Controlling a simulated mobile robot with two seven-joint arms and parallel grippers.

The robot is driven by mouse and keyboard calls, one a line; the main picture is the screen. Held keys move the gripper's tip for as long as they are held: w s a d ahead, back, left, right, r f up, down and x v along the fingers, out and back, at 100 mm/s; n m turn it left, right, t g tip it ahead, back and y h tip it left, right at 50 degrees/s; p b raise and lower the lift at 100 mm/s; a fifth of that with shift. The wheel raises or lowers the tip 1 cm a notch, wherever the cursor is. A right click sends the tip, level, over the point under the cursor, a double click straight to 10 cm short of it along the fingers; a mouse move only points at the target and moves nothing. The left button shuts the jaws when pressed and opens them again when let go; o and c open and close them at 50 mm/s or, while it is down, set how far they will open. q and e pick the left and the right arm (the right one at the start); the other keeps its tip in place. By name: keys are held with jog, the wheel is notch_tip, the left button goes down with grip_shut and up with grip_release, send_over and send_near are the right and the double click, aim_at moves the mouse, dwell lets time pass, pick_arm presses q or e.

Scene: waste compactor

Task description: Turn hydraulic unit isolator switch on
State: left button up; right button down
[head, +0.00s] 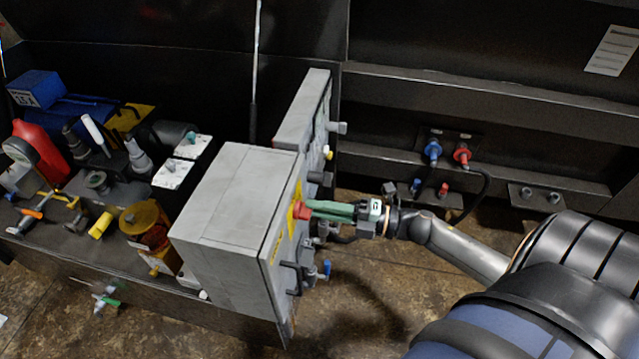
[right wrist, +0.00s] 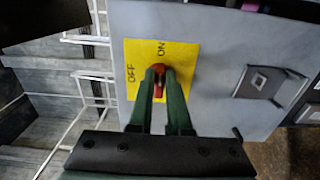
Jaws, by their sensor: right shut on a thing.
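The isolator switch has a red knob (right wrist: 158,82) on a yellow plate (right wrist: 190,62) marked OFF and ON in the right wrist view. The plate is on the face of a grey cabinet (head: 228,205) in the head view, where the red knob (head: 301,211) shows at its right side. My right gripper (right wrist: 159,72) has its green fingers shut on the red knob. The same gripper (head: 312,210) reaches the cabinet from the right in the head view. The fingers partly hide the knob, and its exact angle is hard to read. My left gripper is not in view.
A second grey box (head: 305,110) stands behind the cabinet. A black handle (head: 289,278) and a blue-handled valve (head: 325,268) sit below the switch. Blue and red couplings (head: 433,150) are on the wall at right.

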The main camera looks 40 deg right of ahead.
jog(key=c, duration=0.9)
grip_release()
jog(key=shift+o, duration=0.2)
jog(key=v, duration=1.2)
jog(key=shift+s+d, duration=0.15)
jog(key=shift+s, duration=0.1)
